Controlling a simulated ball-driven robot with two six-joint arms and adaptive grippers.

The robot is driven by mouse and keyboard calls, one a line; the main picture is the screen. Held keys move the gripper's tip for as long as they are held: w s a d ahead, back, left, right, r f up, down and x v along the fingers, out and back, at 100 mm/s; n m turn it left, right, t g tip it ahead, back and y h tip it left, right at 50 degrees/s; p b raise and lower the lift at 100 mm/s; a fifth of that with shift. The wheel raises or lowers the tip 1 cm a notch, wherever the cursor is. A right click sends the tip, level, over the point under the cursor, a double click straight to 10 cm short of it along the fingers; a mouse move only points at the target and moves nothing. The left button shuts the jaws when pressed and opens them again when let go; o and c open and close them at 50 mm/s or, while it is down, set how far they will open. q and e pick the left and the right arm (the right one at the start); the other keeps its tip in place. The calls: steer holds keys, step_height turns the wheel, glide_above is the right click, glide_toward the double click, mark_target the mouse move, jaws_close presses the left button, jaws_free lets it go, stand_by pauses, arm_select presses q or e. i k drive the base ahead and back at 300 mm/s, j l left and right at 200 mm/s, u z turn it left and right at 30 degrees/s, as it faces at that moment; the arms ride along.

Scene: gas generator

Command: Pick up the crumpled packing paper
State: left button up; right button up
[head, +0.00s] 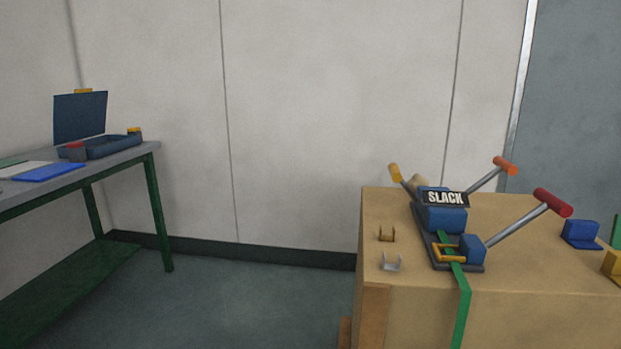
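I cannot make out any crumpled packing paper for certain. A small tan lump (417,181) shows on top of the crate, partly hidden behind the "SLACK" sign and a yellow-tipped lever. I cannot tell what it is. Neither of my grippers is in view.
A large tan crate (540,290) stands at the right, bearing a blue strap tensioner (446,219) with levers, a "SLACK" sign (445,198) and a green strap (461,305). A green-legged table (150,148) at the left holds an open blue case (112,146). The floor (250,300) between is clear.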

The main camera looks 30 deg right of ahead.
mark_target(417, 180)
steer(key=i+j+u, duration=0.15)
steer(key=i, duration=0.35)
steer(key=i+j+u, duration=0.2)
steer(key=i, duration=0.25)
steer(key=i+l+z, duration=0.1)
steer(key=i+z, duration=0.25)
steer(key=i, duration=0.2)
steer(key=i+j+z, duration=0.1)
steer(key=i+z, duration=0.3)
steer(key=i+j+z, duration=0.35)
steer(key=i, duration=0.25)
steer(key=i+l, duration=0.05)
steer(key=l, duration=0.05)
